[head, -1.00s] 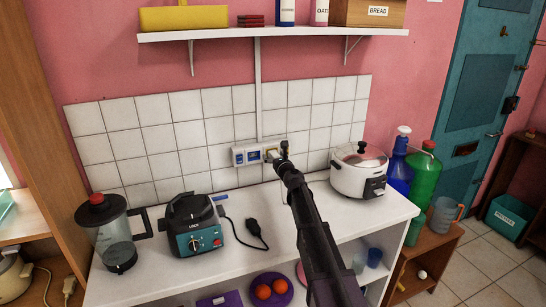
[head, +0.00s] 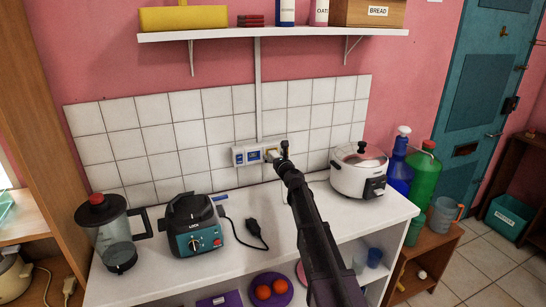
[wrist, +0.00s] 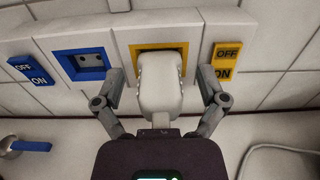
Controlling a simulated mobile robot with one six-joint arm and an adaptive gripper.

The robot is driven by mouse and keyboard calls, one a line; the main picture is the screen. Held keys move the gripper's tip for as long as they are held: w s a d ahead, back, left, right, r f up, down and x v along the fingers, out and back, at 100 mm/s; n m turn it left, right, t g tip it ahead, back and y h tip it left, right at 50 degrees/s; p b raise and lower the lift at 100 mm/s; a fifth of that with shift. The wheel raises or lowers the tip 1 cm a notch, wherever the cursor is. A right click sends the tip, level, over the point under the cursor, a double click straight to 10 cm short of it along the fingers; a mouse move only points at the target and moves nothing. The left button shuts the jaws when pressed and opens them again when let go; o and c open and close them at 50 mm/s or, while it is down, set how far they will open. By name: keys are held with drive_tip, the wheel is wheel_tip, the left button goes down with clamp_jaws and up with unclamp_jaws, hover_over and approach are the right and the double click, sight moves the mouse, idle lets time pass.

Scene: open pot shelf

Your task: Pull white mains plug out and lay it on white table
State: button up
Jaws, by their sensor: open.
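The white mains plug (wrist: 160,85) sits in the yellow-framed socket (wrist: 144,47) of the wall panel. In the head view the panel (head: 240,156) is on the tiled wall, and the plug is mostly hidden by my arm. My gripper (wrist: 160,93) is open, with one finger on each side of the plug and gaps showing between fingers and plug. In the head view my gripper (head: 284,150) is up at the panel. The white table (head: 270,205) lies below, with clear surface in front of the panel.
A blue-framed socket (wrist: 82,63) is empty, with a blue switch (wrist: 30,71) beside it. A yellow switch (wrist: 225,62) is right of the plug. A black plug (head: 253,224), a teal appliance (head: 195,235), a jug (head: 112,235) and a rice cooker (head: 357,180) stand or lie on the table.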

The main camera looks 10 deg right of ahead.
clamp_jaws()
drive_tip(key=shift+s+d, duration=0.1)
drive_tip(key=shift+s, duration=0.1)
idle(0.3)
drive_tip(key=shift+v, duration=1.45)
drive_tip(key=shift+s+d, duration=0.15)
drive_tip(key=shift+s, duration=0.5)
drive_tip(key=shift+s+d, duration=0.1)
drive_tip(key=shift+s, duration=0.25)
drive_tip(key=shift+s, duration=0.25)
drive_tip(key=shift+d+f, duration=0.15)
drive_tip(key=shift+d, duration=0.05)
